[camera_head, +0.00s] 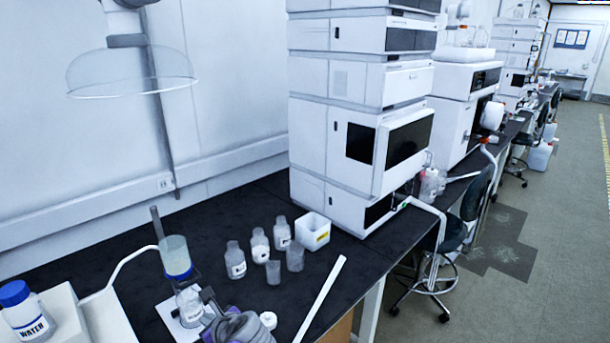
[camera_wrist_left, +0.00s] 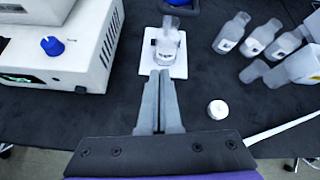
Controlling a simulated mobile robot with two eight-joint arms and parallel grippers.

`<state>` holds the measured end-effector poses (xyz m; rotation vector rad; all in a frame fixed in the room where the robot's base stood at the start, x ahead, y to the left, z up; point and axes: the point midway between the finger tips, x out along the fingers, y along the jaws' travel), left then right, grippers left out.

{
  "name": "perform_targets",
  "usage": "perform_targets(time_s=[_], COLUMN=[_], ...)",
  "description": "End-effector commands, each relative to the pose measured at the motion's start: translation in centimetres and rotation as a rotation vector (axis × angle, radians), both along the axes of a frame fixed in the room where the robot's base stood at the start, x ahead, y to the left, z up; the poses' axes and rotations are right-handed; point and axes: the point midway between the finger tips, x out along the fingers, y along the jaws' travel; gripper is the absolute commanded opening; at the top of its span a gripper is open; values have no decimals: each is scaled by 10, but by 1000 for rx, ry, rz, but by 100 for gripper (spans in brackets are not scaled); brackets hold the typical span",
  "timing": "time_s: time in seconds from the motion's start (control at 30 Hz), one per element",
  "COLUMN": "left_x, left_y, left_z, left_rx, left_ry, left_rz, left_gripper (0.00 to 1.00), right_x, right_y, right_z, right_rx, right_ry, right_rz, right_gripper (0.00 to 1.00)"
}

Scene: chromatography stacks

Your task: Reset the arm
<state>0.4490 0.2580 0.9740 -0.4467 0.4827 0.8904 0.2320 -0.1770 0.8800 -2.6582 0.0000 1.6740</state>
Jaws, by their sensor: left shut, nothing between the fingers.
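My left gripper (camera_head: 208,297) is low in the head view, with its grey and purple wrist at the bottom edge. In the left wrist view its two fingers (camera_wrist_left: 160,76) lie together, shut and empty. The fingertips point at a clear labelled bottle (camera_wrist_left: 167,46) on a white plate (camera_wrist_left: 178,70). That bottle (camera_head: 190,304) also shows in the head view, partly hidden beside the gripper. I cannot tell whether the fingers touch the plate. My right gripper is in neither view.
Several clear bottles (camera_head: 235,260) and two small beakers (camera_head: 273,272) stand right of the gripper. A white cap (camera_head: 268,320) lies close to my wrist. A blue-banded vessel (camera_head: 176,257) stands behind the bottle. A WATER bottle (camera_head: 24,308) is at left, and instrument stacks (camera_head: 315,130) rise behind.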

Motion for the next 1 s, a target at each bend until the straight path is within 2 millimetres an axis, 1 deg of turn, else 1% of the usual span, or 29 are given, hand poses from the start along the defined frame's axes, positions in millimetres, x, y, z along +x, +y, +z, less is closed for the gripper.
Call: perform_targets(time_s=[0.03,0.07,0.1,0.17,0.2,0.27,0.3,0.4,0.5,0.6,0.7,0.8,1.0], left_x=[-18,-29,-45,-71,-88,-112,-127,-159,-183,-197,-203,-205,-204], left_y=[1,0,-2,-7,-12,-20,-27,-45,-61,-74,-80,-82,-82], left_z=[0,-2,-5,-10,-14,-20,-24,-33,-39,-43,-46,-47,-47], left_rx=[-108,-186,-303,-490,-614,-793,-906,-1157,-1341,-1457,-1514,-1532,-1531], left_ry=[-52,-90,-144,-229,-284,-362,-409,-509,-574,-610,-626,-632,-631], left_rz=[73,128,213,364,473,644,761,1052,1305,1489,1589,1622,1622], left_gripper=[0,0,0,0,0,0,0,0,0,0,0,0,0], right_x=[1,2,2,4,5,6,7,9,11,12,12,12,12], right_y=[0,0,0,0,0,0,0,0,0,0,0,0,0], right_z=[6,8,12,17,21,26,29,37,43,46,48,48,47], right_rx=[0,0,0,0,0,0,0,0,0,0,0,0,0], right_ry=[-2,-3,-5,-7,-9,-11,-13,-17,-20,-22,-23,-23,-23], right_rz=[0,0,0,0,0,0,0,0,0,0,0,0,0], right_gripper=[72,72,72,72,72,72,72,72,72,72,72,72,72])
